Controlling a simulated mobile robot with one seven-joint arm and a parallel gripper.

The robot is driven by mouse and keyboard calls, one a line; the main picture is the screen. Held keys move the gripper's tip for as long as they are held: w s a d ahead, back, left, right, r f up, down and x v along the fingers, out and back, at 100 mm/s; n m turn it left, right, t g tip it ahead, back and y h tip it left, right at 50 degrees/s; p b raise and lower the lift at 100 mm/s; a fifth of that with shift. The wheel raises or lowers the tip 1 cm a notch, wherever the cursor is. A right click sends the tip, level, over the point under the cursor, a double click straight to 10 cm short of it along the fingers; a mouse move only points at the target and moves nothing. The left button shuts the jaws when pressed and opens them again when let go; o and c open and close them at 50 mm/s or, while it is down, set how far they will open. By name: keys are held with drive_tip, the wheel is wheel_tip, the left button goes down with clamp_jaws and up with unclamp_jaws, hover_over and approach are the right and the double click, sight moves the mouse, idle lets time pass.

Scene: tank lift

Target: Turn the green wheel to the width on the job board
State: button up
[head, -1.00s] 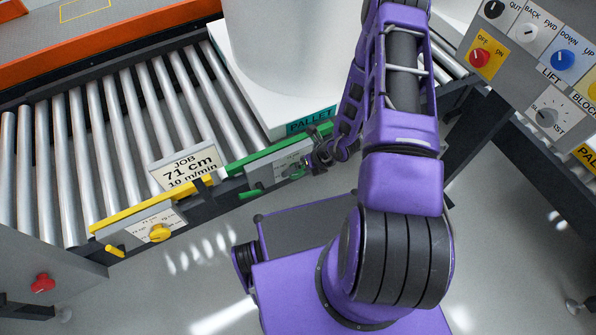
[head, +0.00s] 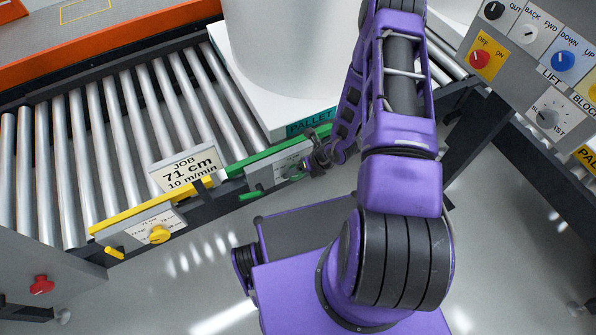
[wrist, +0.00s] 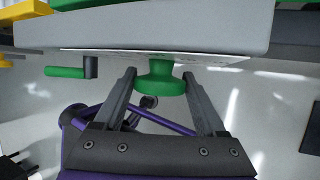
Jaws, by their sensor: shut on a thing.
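The job board (head: 187,171) on the conveyor's near side reads 71 cm and 10 m/min. The green wheel (wrist: 160,85) sticks out of a grey panel in the wrist view, with one finger on each side of it. My gripper (wrist: 159,75) is shut on the wheel. In the head view my gripper (head: 309,164) is at the right end of the grey panel (head: 270,173) below the green rail (head: 262,159). The wheel is mostly hidden there, and the panel's scale is too small to read.
A yellow knob (head: 159,235) sits on another panel to the left. A white pallet (head: 258,100) with a large white tank (head: 290,45) stands on the rollers. A control panel (head: 540,60) with several knobs is at the right. A green handle (wrist: 66,72) is left of the wheel.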

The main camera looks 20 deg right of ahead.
drive_tip(key=shift+d+y, duration=0.1)
drive_tip(key=shift+y, duration=0.3)
drive_tip(key=y, duration=0.2)
drive_tip(key=m+y, duration=0.1)
drive_tip(key=y, duration=0.1)
drive_tip(key=shift+d+f+g+y, duration=0.1)
drive_tip(key=shift+f+g+y, duration=0.1)
drive_tip(key=shift+g+y, duration=0.1)
drive_tip(key=m+y, duration=0.1)
drive_tip(key=y, duration=0.2)
drive_tip(key=shift+m+y, duration=0.5)
drive_tip(key=shift+y, duration=0.7)
drive_tip(key=shift+w, duration=0.1)
drive_tip(key=o, duration=1.3)
drive_tip(key=v, duration=1.7)
drive_tip(key=shift+d+f, duration=0.25)
